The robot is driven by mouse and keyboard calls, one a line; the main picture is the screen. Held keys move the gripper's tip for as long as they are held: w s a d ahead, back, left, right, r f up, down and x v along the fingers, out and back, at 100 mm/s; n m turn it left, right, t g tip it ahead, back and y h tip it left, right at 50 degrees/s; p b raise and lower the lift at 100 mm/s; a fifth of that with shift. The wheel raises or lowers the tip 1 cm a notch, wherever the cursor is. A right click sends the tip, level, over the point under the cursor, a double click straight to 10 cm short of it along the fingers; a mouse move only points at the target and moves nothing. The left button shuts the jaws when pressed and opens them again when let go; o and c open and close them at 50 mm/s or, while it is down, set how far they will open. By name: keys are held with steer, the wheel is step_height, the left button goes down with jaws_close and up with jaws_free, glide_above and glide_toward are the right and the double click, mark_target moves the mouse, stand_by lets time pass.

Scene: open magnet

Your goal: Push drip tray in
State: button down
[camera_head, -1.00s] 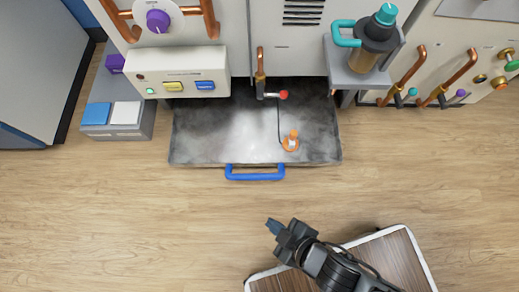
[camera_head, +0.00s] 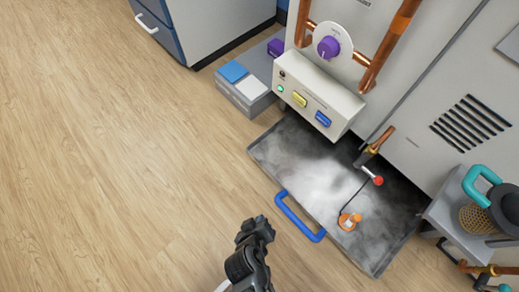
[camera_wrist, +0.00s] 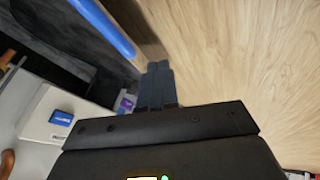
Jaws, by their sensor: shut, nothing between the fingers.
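The drip tray (camera_head: 290,160) is a grey, stained metal tray with a blue handle (camera_head: 299,216) on its front edge. It sticks out from under the grey cabinet. My gripper (camera_head: 255,225) is shut and empty, to the left of the handle in the head view and apart from it. In the wrist view my gripper's fingers (camera_wrist: 160,84) are together, with the blue handle (camera_wrist: 101,28) and the dark tray (camera_wrist: 60,40) to the upper left.
An orange object (camera_head: 349,221) sits on the tray near a red-tipped valve (camera_head: 377,180). A control box (camera_head: 318,95) overhangs the tray's back. A grey block (camera_head: 246,92) stands beside it. A shelf (camera_head: 450,215) is at the right. The floor (camera_head: 120,160) at left is clear.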

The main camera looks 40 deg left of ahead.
steer(key=w+f+b, duration=0.2)
steer(key=w+f, duration=0.1)
steer(key=w, duration=0.3)
steer(key=shift+a+f, duration=0.15)
steer(key=shift+f, duration=0.25)
